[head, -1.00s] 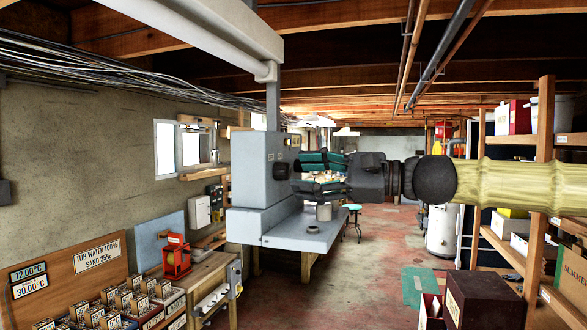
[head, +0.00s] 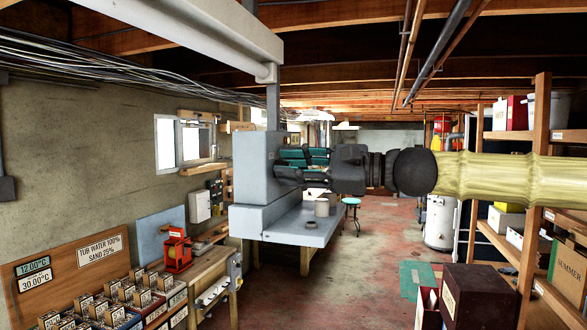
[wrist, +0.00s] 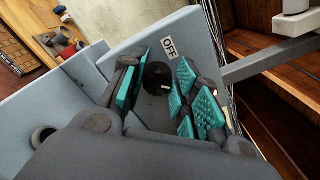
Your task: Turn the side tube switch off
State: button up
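The switch is a black round knob (wrist: 156,77) on the face of a grey box, with a small white mark at its lower right edge. A white OFF label (wrist: 169,47) is beside it, at its upper right in the wrist view. The grey box (head: 253,165) stands on a grey bench in the head view, where my gripper hides the knob. My gripper (head: 292,167) is at the box's right face. In the wrist view my gripper (wrist: 157,92) is open, with teal pads on both sides of the knob. Whether any pad touches the knob I cannot tell.
The grey bench (head: 290,232) lies below my gripper, with a small grey cylinder (head: 322,207) on it. A grey beam (head: 200,35) and post are above the box. Wooden shelves (head: 535,180) stand at the right. The red floor (head: 360,280) in the middle is mostly clear.

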jog(key=shift+w+f+b, duration=0.1)
jog(key=shift+f+b, duration=0.2)
jog(key=shift+f, duration=0.1)
jog(key=shift+f+n+b, duration=0.25)
jog(key=shift+n+b, duration=0.55)
jog(key=shift+b, duration=0.4)
jog(key=n+b, duration=0.4)
jog(key=b, duration=0.2)
jog(key=shift+f, duration=0.15)
jog(key=n+b, duration=0.5)
jog(key=b, duration=0.1)
jog(key=shift+w+n, duration=0.1)
jog(key=shift+n, duration=0.2)
jog(key=n+b, duration=0.3)
jog(key=shift+d+r, duration=0.1)
jog(key=shift+r, duration=0.15)
jog(key=shift+r+n+b, duration=0.15)
jog(key=shift+n+b, duration=0.6)
jog(key=shift+n, duration=0.05)
jog(key=shift+r, duration=0.15)
jog(key=o, duration=1)
jog(key=shift+w, duration=0.1)
jog(key=shift+c, duration=0.2)
jog(key=shift+o, duration=0.3)
